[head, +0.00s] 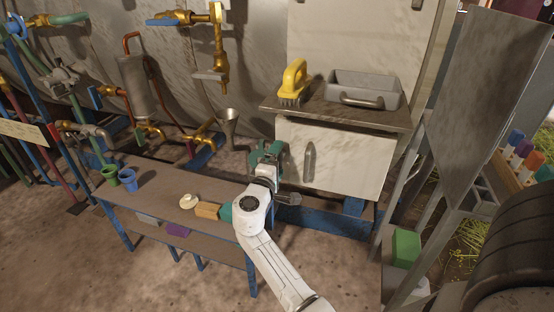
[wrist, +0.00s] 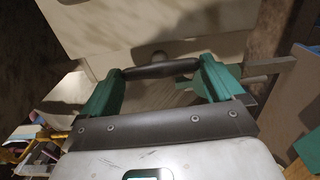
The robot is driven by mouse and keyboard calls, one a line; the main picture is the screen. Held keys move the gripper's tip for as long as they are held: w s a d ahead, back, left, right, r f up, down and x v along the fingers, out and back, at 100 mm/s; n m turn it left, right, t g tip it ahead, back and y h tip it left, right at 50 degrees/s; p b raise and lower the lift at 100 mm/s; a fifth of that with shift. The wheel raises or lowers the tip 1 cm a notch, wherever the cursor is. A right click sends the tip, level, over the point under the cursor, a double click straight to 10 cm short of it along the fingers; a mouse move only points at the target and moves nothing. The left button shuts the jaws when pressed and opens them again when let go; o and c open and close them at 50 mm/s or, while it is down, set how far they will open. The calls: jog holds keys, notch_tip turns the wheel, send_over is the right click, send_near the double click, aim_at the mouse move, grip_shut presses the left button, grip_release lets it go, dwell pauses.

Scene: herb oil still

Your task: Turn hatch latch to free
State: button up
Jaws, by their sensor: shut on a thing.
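The hatch latch shows in the wrist view as a dark, rounded bar (wrist: 160,69) lying nearly level across the picture, with a round hub behind its middle. My gripper (wrist: 160,74) has its two green fingers at the bar's two ends, shut on it. In the head view my gripper (head: 266,153) is at the left part of the pale cabinet front (head: 345,165), and it hides the latch there. The pale panel behind the bar (wrist: 150,25) fills the top of the wrist view.
A yellow-handled brush (head: 293,82) and a grey tray (head: 362,92) stand on the cabinet top. A low bench (head: 150,205) with green and blue cups is left of my arm. A grey metal frame (head: 480,90) stands at right.

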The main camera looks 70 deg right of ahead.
dwell(0.5)
jog(key=o, duration=0.7)
jog(key=shift+f, duration=0.1)
jog(key=a, duration=0.3)
jog(key=a+p, duration=0.1)
jog(key=a, duration=0.7)
jog(key=shift+s+p, duration=0.35)
jog(key=shift+s, duration=0.05)
